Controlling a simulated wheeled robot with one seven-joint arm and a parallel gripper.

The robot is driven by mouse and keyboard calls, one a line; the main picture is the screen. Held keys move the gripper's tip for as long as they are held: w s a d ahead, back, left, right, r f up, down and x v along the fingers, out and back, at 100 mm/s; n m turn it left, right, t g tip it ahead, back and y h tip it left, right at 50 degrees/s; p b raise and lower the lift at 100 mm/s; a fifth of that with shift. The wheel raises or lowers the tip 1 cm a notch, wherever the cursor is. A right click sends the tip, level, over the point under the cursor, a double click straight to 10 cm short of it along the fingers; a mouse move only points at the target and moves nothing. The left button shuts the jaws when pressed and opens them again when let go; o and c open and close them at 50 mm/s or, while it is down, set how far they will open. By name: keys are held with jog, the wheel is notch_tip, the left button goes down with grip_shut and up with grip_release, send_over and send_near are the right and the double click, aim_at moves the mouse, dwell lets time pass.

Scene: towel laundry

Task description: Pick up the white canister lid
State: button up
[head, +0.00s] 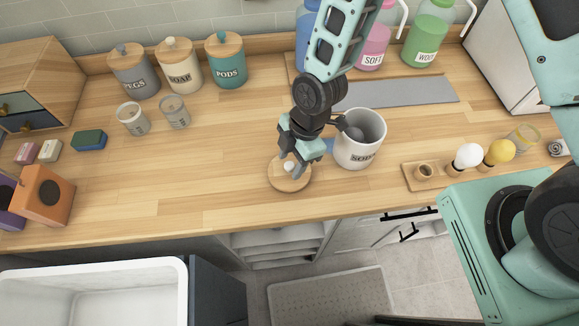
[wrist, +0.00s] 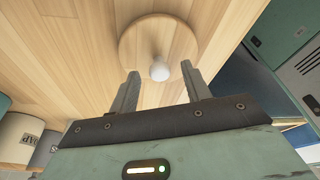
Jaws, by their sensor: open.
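The lid is a round wooden disc (head: 283,184) with a small white knob (head: 289,167), lying flat on the wooden counter near its front edge. In the wrist view the disc (wrist: 133,45) is at the top, with the white knob (wrist: 160,70) between the fingertips. My gripper (head: 292,164) is open, pointing down over the lid, its fingers around or just above the knob; contact cannot be told. The white canister (head: 362,142), with partly hidden lettering, stands open and upright to the right of the lid.
A grey mat (head: 400,94) lies behind. Lidded canisters, including a teal one (head: 226,65), and glass jars (head: 132,118) stand at the back left. A wooden tray (head: 427,178) with bulb-like items is at right. The counter left of the lid is clear.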

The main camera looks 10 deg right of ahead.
jog(key=shift+a+f, duration=0.1)
jog(key=shift+f, duration=0.1)
grip_shut()
